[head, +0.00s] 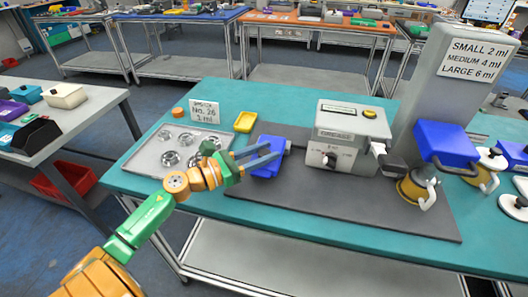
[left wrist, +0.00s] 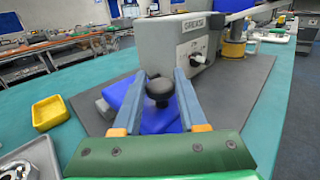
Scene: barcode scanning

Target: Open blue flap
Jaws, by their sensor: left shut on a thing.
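The blue flap (head: 264,170) sits low on the dark mat, left of the grey grease machine (head: 346,142). In the left wrist view the blue flap (left wrist: 158,122) lies beneath my fingers, with a dark round knob (left wrist: 160,90) standing above it. My left gripper (head: 276,153) reaches in from the left, over the flap. In the left wrist view my left gripper (left wrist: 161,88) has its two blue fingers on either side of the knob, shut on it. The fingers hide part of the flap. My right gripper is not in view.
A yellow tray (head: 245,122) stands behind the flap, and a metal tray (head: 170,150) with round parts lies to the left. A tall grey dispenser (head: 440,85) with another blue part (head: 446,144) stands at right. The front of the mat is clear.

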